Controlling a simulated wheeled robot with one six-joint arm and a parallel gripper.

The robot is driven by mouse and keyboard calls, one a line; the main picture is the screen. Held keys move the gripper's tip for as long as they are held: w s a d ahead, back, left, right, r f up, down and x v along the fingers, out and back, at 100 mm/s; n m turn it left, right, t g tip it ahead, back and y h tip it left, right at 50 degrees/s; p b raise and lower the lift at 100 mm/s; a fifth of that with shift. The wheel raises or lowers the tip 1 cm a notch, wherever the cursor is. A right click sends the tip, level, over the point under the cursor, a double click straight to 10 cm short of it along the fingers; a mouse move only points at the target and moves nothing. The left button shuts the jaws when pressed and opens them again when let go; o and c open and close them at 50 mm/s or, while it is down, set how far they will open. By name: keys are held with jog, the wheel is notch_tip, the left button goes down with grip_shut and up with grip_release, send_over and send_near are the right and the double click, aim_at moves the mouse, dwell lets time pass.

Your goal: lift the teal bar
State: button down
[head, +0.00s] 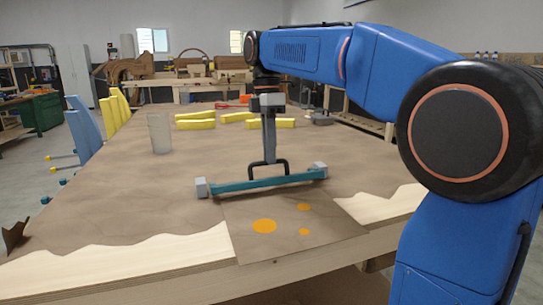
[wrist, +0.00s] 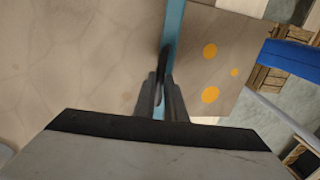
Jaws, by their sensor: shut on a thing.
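The teal bar (head: 245,186) has a grey block at each end and a black handle (head: 284,166) on top at its middle. It lies crosswise near the front of the brown-covered table. My gripper (head: 269,160) points straight down from above and is shut on the handle. In the wrist view the bar (wrist: 174,25) runs up to the top edge, and the closed fingers (wrist: 163,88) stand at the dark handle. Whether the end blocks touch the table cannot be told. The fingers hide part of the handle.
A brown panel with orange spots (head: 335,238) lies in front of the bar. A grey cylinder (head: 160,133) stands at the left. Several yellow pieces (head: 196,124) lie behind. Blue (head: 84,127) and yellow (head: 118,106) upright parts stand at the table's left side. Brown covering between is clear.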

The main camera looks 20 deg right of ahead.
jog(key=shift+w+r+g, duration=0.15)
jog(key=shift+w+g, duration=0.75)
jog(key=shift+g, duration=0.1)
jog(key=c, duration=1.8)
grip_release()
jog(key=shift+s, duration=0.15)
